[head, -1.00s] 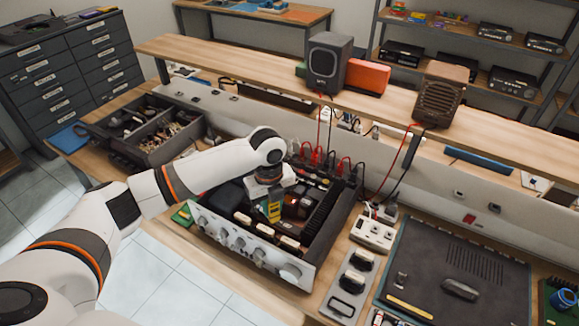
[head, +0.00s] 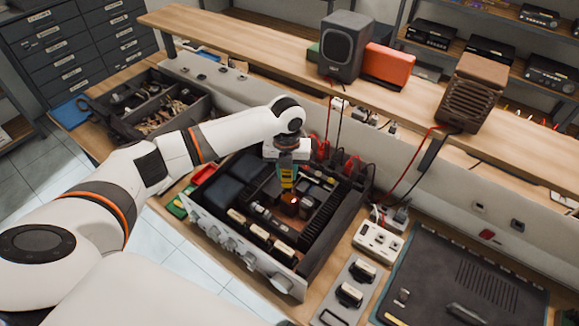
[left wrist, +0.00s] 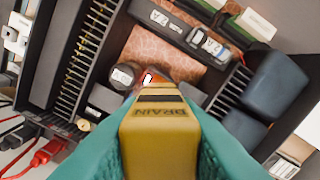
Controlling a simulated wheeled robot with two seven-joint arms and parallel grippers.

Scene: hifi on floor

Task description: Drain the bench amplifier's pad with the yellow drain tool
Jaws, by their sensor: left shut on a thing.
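The bench amplifier (head: 275,278) stands open-topped on the bench, with knobs along its front panel. My left gripper (head: 288,168) is above its inside, toward the back, and is shut on the yellow drain tool (head: 288,183). In the left wrist view the tool (left wrist: 160,125) bears the word DRAIN and sits between the teal fingers (left wrist: 160,150). Its tip points down at the inside near a dark round capacitor (left wrist: 122,76), with a small reddish spot beside it. Whether the tip touches anything cannot be told. The pad is not clearly made out. My right gripper is not in view.
Red and black leads (head: 335,150) rise behind the amplifier. A divided parts tray (head: 155,105) stands at left, a socket box (head: 378,241) and dark cover panel (head: 460,270) at right. A raised shelf (head: 270,55) with speakers (head: 345,45) runs behind.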

